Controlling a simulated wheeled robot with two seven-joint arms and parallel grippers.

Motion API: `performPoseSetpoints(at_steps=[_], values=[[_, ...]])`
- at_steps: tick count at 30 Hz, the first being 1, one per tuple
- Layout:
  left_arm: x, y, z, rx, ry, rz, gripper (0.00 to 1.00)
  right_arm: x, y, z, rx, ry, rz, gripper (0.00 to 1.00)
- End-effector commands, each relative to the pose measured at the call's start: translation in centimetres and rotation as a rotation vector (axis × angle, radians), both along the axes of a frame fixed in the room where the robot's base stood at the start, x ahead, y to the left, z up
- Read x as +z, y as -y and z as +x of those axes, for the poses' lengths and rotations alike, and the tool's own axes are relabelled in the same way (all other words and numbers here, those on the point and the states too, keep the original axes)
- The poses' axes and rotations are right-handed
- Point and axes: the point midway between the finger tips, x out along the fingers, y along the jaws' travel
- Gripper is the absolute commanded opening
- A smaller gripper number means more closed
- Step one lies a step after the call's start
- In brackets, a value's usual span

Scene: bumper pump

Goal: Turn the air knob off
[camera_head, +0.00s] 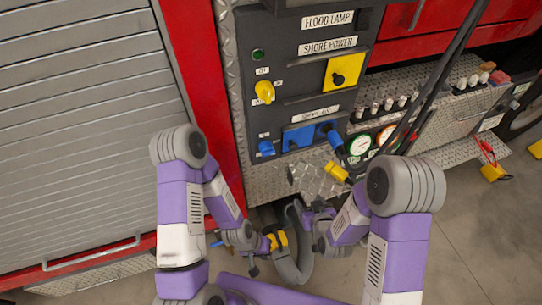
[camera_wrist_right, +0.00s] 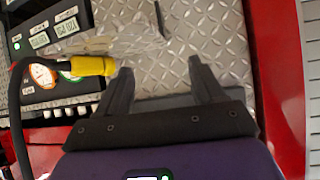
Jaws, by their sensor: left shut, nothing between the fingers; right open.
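The panel (camera_head: 292,108) on the truck side carries a yellow knob (camera_head: 265,92), a blue knob (camera_head: 267,148) below it and a blue valve plate (camera_head: 298,137). The small labels are too blurred to tell which control is the air knob. My left gripper (camera_head: 268,243) is low in front of the truck, below the panel, shut and empty. My right gripper (camera_head: 312,212) is also below the panel, apart from the knobs. In the right wrist view it is open (camera_wrist_right: 160,70), with bare diamond plate beyond its fingers. Neither gripper touches a knob.
A yellow-ended connector (camera_head: 337,172) hangs below the panel; it also shows beside the left finger in the right wrist view (camera_wrist_right: 95,65). Round gauges (camera_head: 360,145) and dark hoses (camera_head: 432,90) are to the right. A grey shutter (camera_head: 80,130) is at left.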

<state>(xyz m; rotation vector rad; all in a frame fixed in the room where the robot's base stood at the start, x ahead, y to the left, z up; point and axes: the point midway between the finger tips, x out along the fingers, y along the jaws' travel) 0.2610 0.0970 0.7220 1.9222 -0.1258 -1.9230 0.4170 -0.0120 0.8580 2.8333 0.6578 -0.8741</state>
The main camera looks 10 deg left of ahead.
Motion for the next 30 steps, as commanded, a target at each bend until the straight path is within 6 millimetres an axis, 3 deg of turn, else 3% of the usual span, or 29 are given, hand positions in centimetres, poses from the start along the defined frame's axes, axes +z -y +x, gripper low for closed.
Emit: performPoseSetpoints(at_steps=[1,6,11,16,30], values=[[-0.5,0.0,0.0,0.0,0.0,0.0,0.0,2.3,-2.1,0.6,0.06,0.12,0.0,0.68],[-1.1,0.0,0.0,-0.001,0.0,0.0,0.0,9.5,-7.1,0.8,0.194,0.451,0.03,0.68],[-1.3,0.0,0.0,-0.001,0.0,0.0,0.0,13.4,-9.6,-0.1,0.257,0.613,0.061,0.68],[-1.3,0.0,0.0,-0.001,0.001,-0.001,0.0,14.5,-10.7,0.3,0.271,0.658,0.07,0.68],[-0.8,0.0,0.0,-0.001,0.0,0.0,0.0,14.3,-14.3,5.1,0.27,0.653,0.07,0.68]])
